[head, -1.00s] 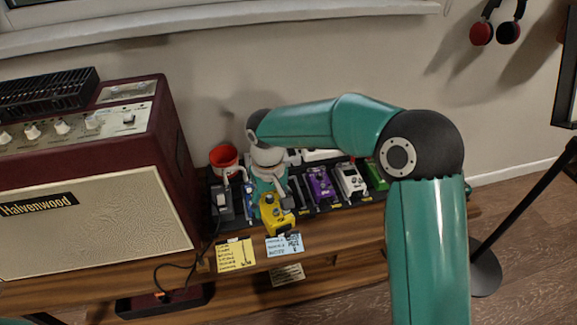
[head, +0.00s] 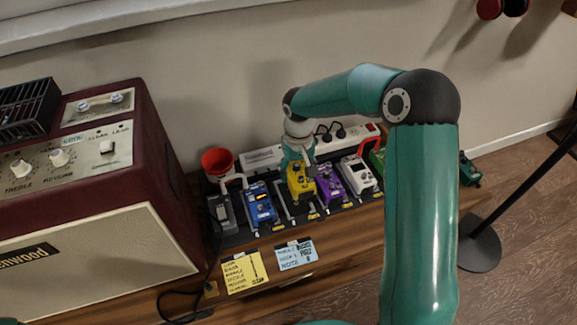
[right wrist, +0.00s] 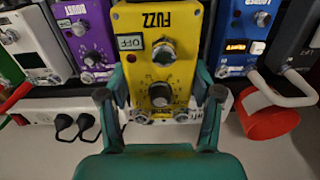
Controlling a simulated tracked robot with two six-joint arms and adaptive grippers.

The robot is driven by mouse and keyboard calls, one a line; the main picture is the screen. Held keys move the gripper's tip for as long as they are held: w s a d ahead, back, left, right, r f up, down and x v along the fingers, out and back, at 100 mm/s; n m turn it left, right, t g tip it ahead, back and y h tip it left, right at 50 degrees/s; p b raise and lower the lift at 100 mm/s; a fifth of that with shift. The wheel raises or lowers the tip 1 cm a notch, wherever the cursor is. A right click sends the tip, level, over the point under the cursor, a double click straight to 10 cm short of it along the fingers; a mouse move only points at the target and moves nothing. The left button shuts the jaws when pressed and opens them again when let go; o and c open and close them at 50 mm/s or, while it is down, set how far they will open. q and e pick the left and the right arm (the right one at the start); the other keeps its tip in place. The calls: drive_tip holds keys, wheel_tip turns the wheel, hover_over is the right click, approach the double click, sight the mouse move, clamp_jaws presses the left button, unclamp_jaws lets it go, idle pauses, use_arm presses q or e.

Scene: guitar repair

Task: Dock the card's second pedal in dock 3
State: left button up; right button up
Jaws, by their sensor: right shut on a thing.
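My right gripper (head: 299,163) is shut on the yellow FUZZ pedal (head: 301,184), gripping it by its sides. In the right wrist view the pedal (right wrist: 158,60) is between the two teal fingers (right wrist: 160,95), its lettering upside down. It is over the black pedalboard (head: 240,238), between the blue pedal (head: 260,203) and the purple pedal (head: 331,186). I cannot tell whether it touches the board. A bare strip of board with pale cable plugs (head: 285,207) shows beside the blue pedal. A blue card (head: 295,255) hangs at the front; its writing is too small to read surely. My left gripper is not in view.
A dark grey pedal (head: 221,211) is at the board's left end. The amplifier (head: 90,190) fills the left.

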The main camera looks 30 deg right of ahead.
drive_tip(key=shift+w+a+f+b, duration=0.25)
drive_tip(key=shift+a+f+b, duration=0.1)
drive_tip(key=shift+f, duration=0.2)
drive_tip(key=shift+w+f+b, duration=0.1)
drive_tip(key=shift+f+b, duration=0.45)
drive_tip(key=shift+f, duration=0.2)
drive_tip(key=shift+f+b, duration=1.25)
drive_tip(key=shift+f, duration=0.55)
drive_tip(key=shift+f+b, duration=0.55)
drive_tip(key=o, duration=1.7)
drive_tip(key=shift+s, duration=0.2)
drive_tip(key=shift+c, duration=0.2)
drive_tip(key=shift+r, duration=0.15)
